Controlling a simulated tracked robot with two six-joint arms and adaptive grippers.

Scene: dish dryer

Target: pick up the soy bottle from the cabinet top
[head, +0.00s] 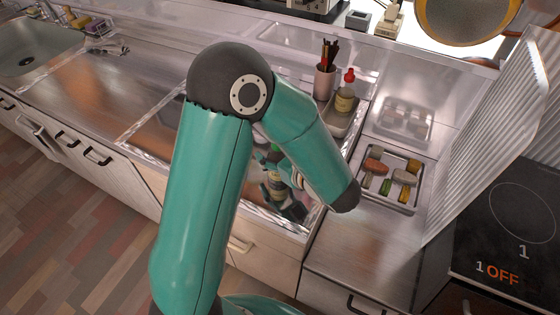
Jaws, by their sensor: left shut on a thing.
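My left arm reaches across the middle of the head view and folds down, with its left gripper (284,193) below the forearm, over the front of the counter. The gripper is shut on a bottle, which I take to be the soy bottle (276,181). It is dark with a label and a green top. My forearm and fingers hide part of it, and I cannot tell whether its base touches anything. My right gripper is not in view.
A red-capped bottle (345,93) and a utensil cup (324,82) stand behind my forearm. A metal tray (411,207) with several food pieces lies to the right, beside a ridged upright panel (497,130) and the black cooktop (510,228). A sink (28,45) is far left. The left counter is mostly clear.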

